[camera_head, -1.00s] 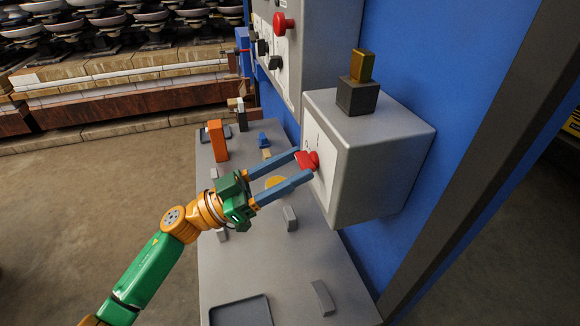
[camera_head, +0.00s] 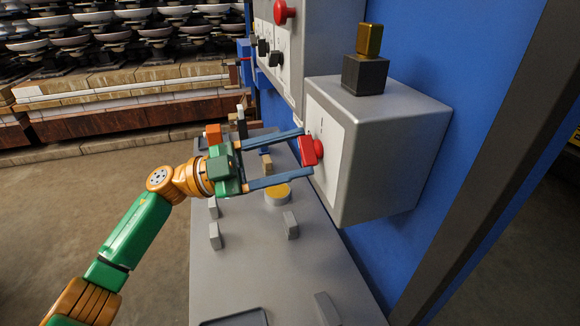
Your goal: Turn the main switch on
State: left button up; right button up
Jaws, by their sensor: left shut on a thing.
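The main switch is a red handle (camera_head: 311,150) on the white front plate of a grey box (camera_head: 385,150) fixed to the blue wall. My left gripper (camera_head: 308,152) reaches in from the left with its two long blue fingers, one above and one below the red handle. It is shut on the handle, whose base is partly hidden. My right gripper is not in view.
A black block with a brass block (camera_head: 369,39) stands on the box. Another grey panel with a red button (camera_head: 284,12) hangs behind. Below is a grey bench (camera_head: 265,262) with small grey blocks, a yellow disc (camera_head: 278,194) and an orange block (camera_head: 213,134).

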pick_arm(q)
jog(key=shift+w+r+m+g+y, duration=0.1)
jog(key=shift+m+g+y, duration=0.35)
jog(key=shift+m, duration=1.2)
jog(key=shift+r+m+g+y, duration=0.2)
jog(key=shift+m+y, duration=0.4)
jog(key=shift+m, duration=1.1)
jog(key=shift+w+r+m+g+y, duration=0.1)
jog(key=shift+m+g+y, duration=0.35)
jog(key=shift+m, duration=1.2)
jog(key=o, duration=1.4)
